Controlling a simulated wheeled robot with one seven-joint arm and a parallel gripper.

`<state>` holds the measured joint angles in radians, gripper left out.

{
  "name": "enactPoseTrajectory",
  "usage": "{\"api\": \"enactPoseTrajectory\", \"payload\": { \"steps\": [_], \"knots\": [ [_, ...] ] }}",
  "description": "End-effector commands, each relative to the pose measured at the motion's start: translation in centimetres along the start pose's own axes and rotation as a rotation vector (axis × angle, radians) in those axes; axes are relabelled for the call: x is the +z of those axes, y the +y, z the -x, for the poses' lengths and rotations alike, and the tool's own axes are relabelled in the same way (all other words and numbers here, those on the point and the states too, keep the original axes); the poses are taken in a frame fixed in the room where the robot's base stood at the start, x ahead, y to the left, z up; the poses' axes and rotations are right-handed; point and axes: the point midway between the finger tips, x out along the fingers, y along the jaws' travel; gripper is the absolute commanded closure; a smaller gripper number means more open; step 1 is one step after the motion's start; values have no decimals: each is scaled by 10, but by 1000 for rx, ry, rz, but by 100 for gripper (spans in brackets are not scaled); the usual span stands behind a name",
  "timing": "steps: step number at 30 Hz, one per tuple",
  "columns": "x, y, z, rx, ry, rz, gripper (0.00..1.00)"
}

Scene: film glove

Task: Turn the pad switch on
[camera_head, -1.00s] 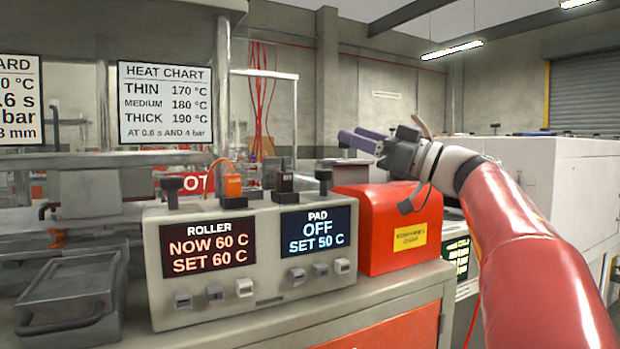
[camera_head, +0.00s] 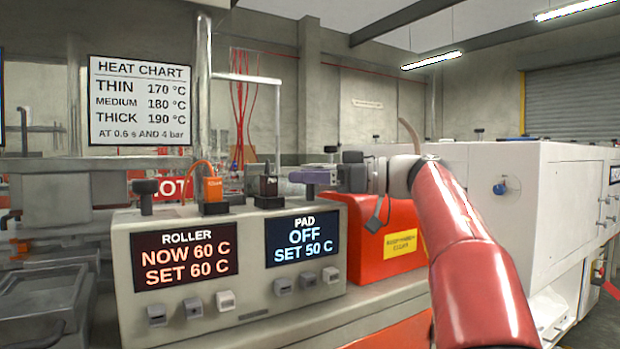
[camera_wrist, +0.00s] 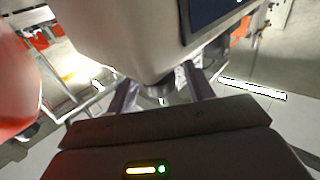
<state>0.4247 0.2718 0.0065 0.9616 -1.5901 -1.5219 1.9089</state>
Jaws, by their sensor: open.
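The grey control box (camera_head: 185,255) has a ROLLER screen (camera_head: 186,258) and a PAD screen (camera_head: 303,238). The pad screen reads OFF, SET 50 C. On top, a black switch (camera_head: 268,187) stands behind the pad screen's left side, and an orange switch (camera_head: 213,188) stands on the roller side. My gripper (camera_head: 296,176) is open, with purple fingers pointing left just right of the black switch; contact is unclear. In the wrist view, my gripper (camera_wrist: 162,82) has its fingers apart beneath the box body (camera_wrist: 130,35).
Small buttons (camera_head: 307,280) line the box front. A red case (camera_head: 370,262) stands right of the box, under my arm. A white machine (camera_head: 500,195) is farther right.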

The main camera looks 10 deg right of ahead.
Motion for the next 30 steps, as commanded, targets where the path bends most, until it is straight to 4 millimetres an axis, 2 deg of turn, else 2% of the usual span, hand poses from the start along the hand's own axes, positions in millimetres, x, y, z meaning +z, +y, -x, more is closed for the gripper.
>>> {"api": "enactPoseTrajectory", "payload": {
  "steps": [7,15,17,23,30],
  "knots": [
    [0,0,-1,0,0,0,49],
    [0,0,-1,0,0,0,84],
    [0,0,-1,0,0,0,91],
    [-1,-1,-1,15,0,1,91],
    [-2,-2,-1,112,0,0,91]
  ]
}}
